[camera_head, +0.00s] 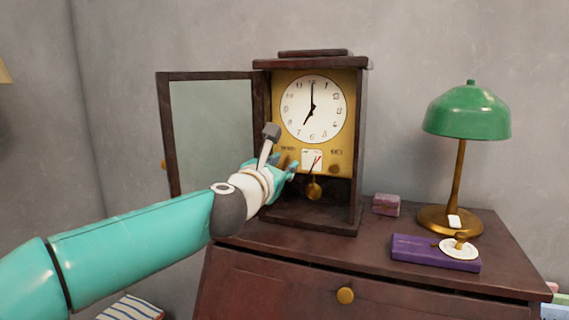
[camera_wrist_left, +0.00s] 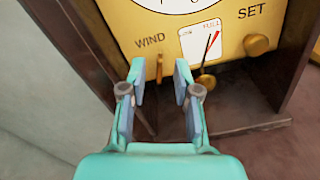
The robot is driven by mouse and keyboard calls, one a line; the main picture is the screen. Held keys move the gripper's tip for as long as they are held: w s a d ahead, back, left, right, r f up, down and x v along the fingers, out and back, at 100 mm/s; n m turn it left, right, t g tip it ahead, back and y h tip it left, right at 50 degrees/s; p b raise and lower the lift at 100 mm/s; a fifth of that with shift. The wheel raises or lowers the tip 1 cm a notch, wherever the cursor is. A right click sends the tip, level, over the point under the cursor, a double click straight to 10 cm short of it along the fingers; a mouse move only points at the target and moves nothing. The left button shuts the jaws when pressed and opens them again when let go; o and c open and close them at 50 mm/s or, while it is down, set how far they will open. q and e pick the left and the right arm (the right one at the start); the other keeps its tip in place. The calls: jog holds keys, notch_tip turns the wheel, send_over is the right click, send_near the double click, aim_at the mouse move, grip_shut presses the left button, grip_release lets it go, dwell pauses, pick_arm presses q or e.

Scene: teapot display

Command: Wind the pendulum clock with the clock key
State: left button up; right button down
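The pendulum clock (camera_head: 361,150) stands on the brown cabinet, its glazed door (camera_head: 210,130) swung open to the left. The left wrist view shows its gold face plate (camera_wrist_left: 125,30) with WIND and SET labels and a LOW–FULL gauge (camera_wrist_left: 200,40). A narrow gold piece, apparently the clock key (camera_wrist_left: 159,67), sticks out below WIND. My left gripper (camera_wrist_left: 159,78) is open, its fingertips on either side of that piece, with gaps visible. In the head view my left gripper (camera_head: 283,172) is at the clock's lower front. My right gripper is not in view.
A gold SET knob (camera_wrist_left: 256,44) and the pendulum bob (camera_head: 314,191) are close by on the right. On the cabinet top (camera_head: 375,237) are a small pinkish box (camera_head: 386,205), a green lamp (camera_head: 467,112) and a purple book (camera_head: 420,252) with a white dish (camera_head: 450,252).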

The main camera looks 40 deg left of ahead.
pick_arm(q)
jog(key=shift+w+a, duration=0.1)
jog(key=shift+w, duration=0.3)
jog(key=shift+c, duration=0.3)
grip_shut()
jog(key=shift+a+r, duration=0.1)
jog(key=shift+m, duration=0.4)
